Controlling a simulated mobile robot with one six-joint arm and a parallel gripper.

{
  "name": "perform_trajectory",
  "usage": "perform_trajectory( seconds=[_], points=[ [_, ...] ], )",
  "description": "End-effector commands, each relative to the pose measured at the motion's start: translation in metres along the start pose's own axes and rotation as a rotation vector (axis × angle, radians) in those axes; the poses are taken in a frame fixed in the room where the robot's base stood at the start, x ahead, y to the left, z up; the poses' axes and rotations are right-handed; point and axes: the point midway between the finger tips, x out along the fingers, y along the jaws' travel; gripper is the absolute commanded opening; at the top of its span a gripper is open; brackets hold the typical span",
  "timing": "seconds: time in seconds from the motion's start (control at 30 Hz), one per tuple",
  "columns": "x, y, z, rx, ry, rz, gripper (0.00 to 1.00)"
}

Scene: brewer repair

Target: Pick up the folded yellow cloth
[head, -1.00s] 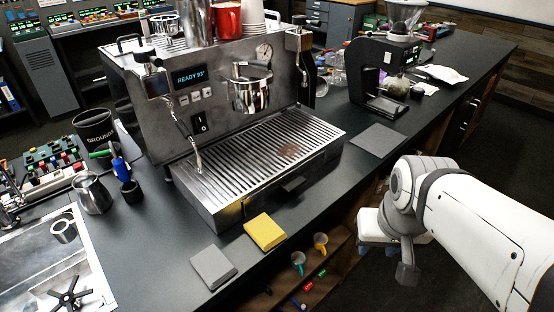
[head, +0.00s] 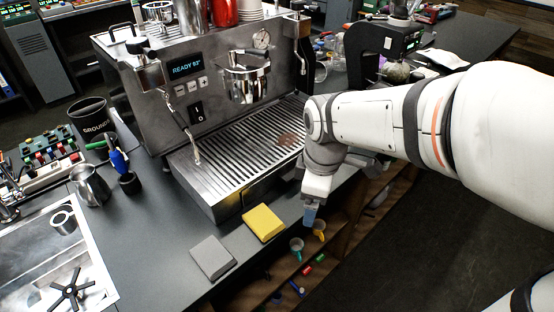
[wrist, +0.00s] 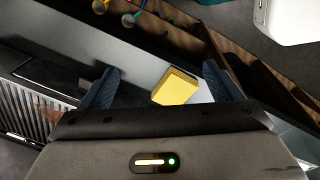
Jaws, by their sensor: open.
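The folded yellow cloth (head: 262,222) lies flat on the dark counter in front of the espresso machine's drip tray, left of my gripper in the head view. In the wrist view the cloth (wrist: 176,87) shows between and beyond my two blue-grey fingers. My gripper (head: 311,217) hangs to the right of the cloth, by the counter's front edge, apart from it. In the wrist view my gripper (wrist: 160,80) is open, with nothing between the fingertips.
A folded grey cloth (head: 212,257) lies left of the yellow one. The espresso machine's slatted drip tray (head: 235,150) stands right behind. Below the counter edge, an open shelf (head: 335,232) holds small coloured tools. A sink (head: 50,250) is at the left.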

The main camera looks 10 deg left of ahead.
Motion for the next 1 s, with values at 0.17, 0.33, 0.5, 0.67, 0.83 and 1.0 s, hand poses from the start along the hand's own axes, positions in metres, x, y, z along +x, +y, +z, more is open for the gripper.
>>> perform_trajectory(
  seconds=[0.17,0.33,0.5,0.67,0.83,1.0],
  points=[
    [0.012,0.000,-0.063,-0.546,-0.009,-0.058,0.91],
    [0.022,-0.005,-0.097,-0.859,-0.005,-0.088,0.91],
    [0.032,-0.008,-0.107,-0.964,-0.003,-0.099,0.91],
    [0.050,-0.010,-0.106,-0.968,-0.003,-0.100,0.91],
    [0.070,-0.014,-0.107,-0.968,-0.004,-0.102,0.91],
    [0.095,-0.017,-0.107,-0.967,-0.004,-0.101,0.91]
  ],
)
